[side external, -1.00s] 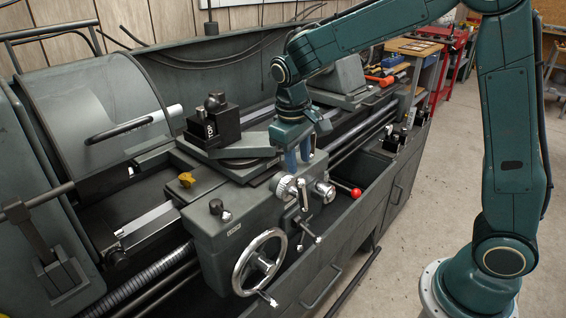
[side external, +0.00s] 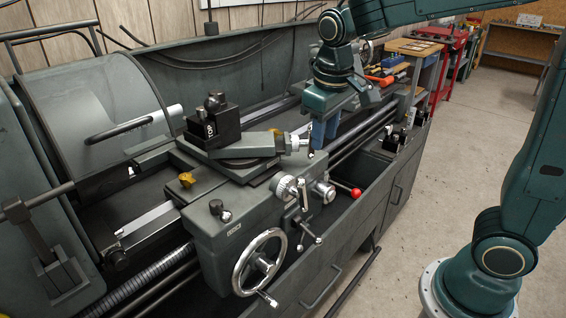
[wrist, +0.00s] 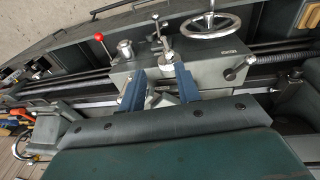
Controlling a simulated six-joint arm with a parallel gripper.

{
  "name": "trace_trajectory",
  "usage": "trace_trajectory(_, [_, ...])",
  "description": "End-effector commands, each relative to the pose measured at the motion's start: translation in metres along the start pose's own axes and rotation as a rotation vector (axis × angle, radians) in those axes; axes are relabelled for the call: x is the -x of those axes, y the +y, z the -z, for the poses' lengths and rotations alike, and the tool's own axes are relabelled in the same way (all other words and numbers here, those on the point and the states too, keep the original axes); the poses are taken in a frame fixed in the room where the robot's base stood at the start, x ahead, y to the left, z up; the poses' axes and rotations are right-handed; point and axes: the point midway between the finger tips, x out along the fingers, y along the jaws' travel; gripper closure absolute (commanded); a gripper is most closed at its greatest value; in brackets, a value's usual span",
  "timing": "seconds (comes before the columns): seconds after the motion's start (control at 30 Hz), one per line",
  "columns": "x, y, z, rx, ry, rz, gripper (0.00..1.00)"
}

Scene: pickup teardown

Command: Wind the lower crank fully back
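The lower crank (side external: 303,194) is a silver bar handle beside a silver dial (side external: 286,187) on the front of the grey lathe carriage. Its arm hangs down, with the grip at lower right. In the wrist view the crank (wrist: 157,30) shows ahead of the fingers. An upper crank (side external: 294,141) sits on the slide above, clear of my fingers in the side view. My gripper (side external: 323,134) is above the carriage's right side, fingers pointing down. In the wrist view my gripper (wrist: 160,96) is open, its two blue fingers apart. It holds nothing that I can see.
A large handwheel (side external: 259,262) is on the apron at lower left. A red-knobbed lever (side external: 356,191) and a silver knob (side external: 326,191) stand right of the crank. The black tool post (side external: 212,128) stands on the slide. The floor in front is clear.

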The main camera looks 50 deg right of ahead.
Motion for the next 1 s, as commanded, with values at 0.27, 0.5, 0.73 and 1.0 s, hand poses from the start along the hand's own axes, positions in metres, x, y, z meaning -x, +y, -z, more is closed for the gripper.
trace_trajectory(0.27, [0.014,0.005,-0.022,-0.007,0.051,0.019,0.67])
trace_trajectory(0.5, [0.023,0.007,-0.042,-0.01,0.094,0.034,0.67])
trace_trajectory(0.73, [0.029,0.009,-0.06,-0.014,0.133,0.049,0.67])
trace_trajectory(1.0, [0.035,0.009,-0.082,-0.017,0.182,0.065,0.67])
